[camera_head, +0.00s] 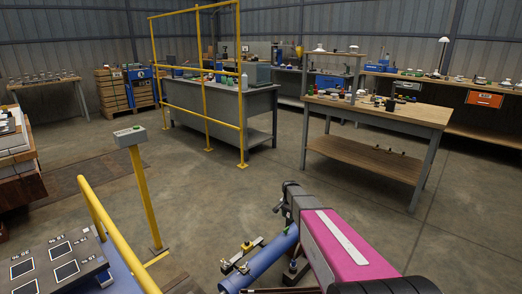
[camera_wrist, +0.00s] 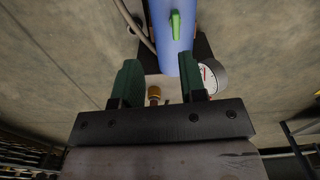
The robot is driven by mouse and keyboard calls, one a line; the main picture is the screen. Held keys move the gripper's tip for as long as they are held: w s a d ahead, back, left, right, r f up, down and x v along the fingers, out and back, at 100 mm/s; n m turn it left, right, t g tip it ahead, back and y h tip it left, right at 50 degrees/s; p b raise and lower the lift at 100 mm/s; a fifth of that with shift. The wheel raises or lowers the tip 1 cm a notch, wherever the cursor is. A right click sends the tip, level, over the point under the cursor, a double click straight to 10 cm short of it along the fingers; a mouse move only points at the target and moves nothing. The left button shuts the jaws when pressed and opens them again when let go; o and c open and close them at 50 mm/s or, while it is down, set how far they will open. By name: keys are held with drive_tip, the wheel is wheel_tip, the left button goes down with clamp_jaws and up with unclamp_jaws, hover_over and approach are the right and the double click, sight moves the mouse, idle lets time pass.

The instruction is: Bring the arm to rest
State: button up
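My gripper (camera_wrist: 160,84) shows in the wrist view with its two dark green fingers wide apart. Nothing is held between them. Beyond the fingers is a blue cylinder (camera_wrist: 168,40) with a green lever on it, and a round white gauge (camera_wrist: 211,78) beside the right finger. A small brass fitting (camera_wrist: 153,93) shows in the gap; I cannot tell how far off it is. In the head view my pink arm link reaches up from the bottom, beside the blue cylinder (camera_head: 262,265). The fingers cannot be made out there.
A yellow rail (camera_head: 97,205) and a dark panel (camera_head: 50,262) stand close at the left, with a grey box on a yellow post (camera_head: 145,190). A wooden workbench (camera_head: 385,110) is at the right. A grey bench (camera_head: 220,100) stands behind yellow rails. The floor between is clear.

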drive_tip(key=s+r+n, duration=0.2)
drive_tip(key=s+r, duration=0.3)
drive_tip(key=s, duration=0.5)
drive_tip(key=s+r+n, duration=0.3)
drive_tip(key=s+r, duration=0.2)
drive_tip(key=s, duration=0.5)
drive_tip(key=s+r+n, duration=0.3)
drive_tip(key=s+r, duration=0.1)
drive_tip(key=s, duration=0.6)
drive_tip(key=shift+r, duration=0.4)
